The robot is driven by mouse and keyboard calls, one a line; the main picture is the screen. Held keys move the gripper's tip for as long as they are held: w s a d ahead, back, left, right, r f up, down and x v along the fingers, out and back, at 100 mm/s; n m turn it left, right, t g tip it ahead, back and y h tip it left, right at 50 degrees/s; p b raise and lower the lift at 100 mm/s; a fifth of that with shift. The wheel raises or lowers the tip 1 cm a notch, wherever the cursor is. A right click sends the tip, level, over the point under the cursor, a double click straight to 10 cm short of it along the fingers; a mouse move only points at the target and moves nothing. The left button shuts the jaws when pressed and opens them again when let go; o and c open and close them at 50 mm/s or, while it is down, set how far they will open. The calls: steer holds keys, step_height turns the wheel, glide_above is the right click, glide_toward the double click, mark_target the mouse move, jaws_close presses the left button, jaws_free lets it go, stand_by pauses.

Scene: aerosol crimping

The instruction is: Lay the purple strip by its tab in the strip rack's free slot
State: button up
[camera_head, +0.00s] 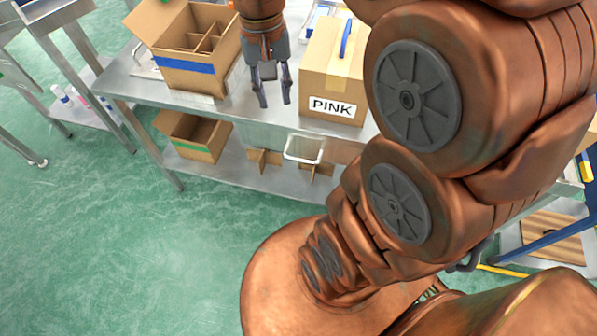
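My gripper (274,102) hangs at the top middle, pointing down, in front of the steel table's front edge, as seen from here. Its two dark fingers are apart, with nothing visible between them. I cannot make out the purple strip, its tab or the strip rack in this view. My own copper-coloured arm covers much of the right side and may hide them.
A steel table (120,84) carries an open divided carton (186,77) with a blue band and a closed carton labelled PINK (341,78). The lower shelf (235,180) holds another open carton (194,137) and a white-rimmed container (304,149). Green floor (120,250) lies clear at left.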

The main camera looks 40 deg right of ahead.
steer(key=s+a+f+n, duration=0.2)
steer(key=s+f, duration=0.1)
steer(key=s, duration=0.4)
steer(key=s+a+f+n, duration=0.2)
steer(key=s+a+n, duration=0.1)
steer(key=s, duration=0.4)
steer(key=shift+s+f, duration=0.2)
steer(key=shift+f, duration=0.2)
steer(key=shift+a, duration=0.1)
step_height(320, 180, up, 3)
steer(key=p, duration=0.2)
steer(key=shift+f+p, duration=0.1)
steer(key=shift+p, duration=0.3)
